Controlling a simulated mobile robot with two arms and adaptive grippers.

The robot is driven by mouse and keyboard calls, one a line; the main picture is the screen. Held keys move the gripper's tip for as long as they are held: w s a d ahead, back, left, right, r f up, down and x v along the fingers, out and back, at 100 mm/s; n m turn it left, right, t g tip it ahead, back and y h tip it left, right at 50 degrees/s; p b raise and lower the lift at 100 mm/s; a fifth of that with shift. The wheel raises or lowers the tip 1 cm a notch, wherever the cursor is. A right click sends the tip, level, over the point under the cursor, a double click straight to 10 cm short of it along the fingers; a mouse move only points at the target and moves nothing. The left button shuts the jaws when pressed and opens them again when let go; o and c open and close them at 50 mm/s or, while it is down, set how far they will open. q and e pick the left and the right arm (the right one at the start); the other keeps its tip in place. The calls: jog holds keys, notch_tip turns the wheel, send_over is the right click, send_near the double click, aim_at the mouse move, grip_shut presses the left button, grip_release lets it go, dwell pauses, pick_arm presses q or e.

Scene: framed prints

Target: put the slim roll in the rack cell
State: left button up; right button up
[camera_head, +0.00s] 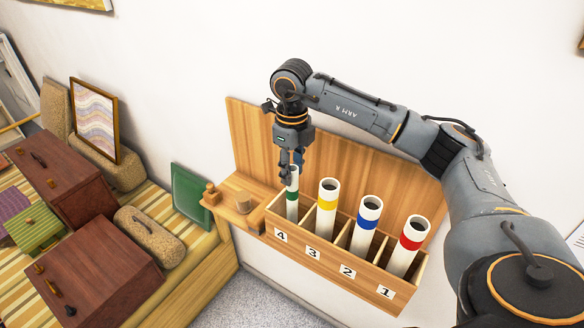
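The slim roll (292,207) is a thin white tube with a green band. It stands nearly upright with its lower part inside the cell labelled 4, at the left end of the wooden rack (335,270). My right gripper (290,172) points down from above, with its fingers on either side of the roll's top, and looks shut on it. The finger contact is small in view and partly hidden. The roll's bottom end is hidden by the rack's front. My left gripper is not in view.
Thicker rolls with yellow (327,205), blue (366,227) and red (409,246) bands fill cells 3, 2 and 1. A wooden shelf (238,209) with small pieces adjoins the rack's left. Brown boxes (95,275) and a framed print (94,122) stand further left.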

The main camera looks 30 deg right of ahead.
jog(key=shift+o, duration=0.4)
jog(key=shift+r, duration=0.3)
notch_tip(320, 180, up, 6)
jog(key=shift+w+r+b, duration=0.1)
jog(key=shift+b, duration=1.15)
jog(key=shift+r+p, duration=0.35)
jog(key=shift+r, duration=2.45)
jog(key=shift+f, duration=0.1)
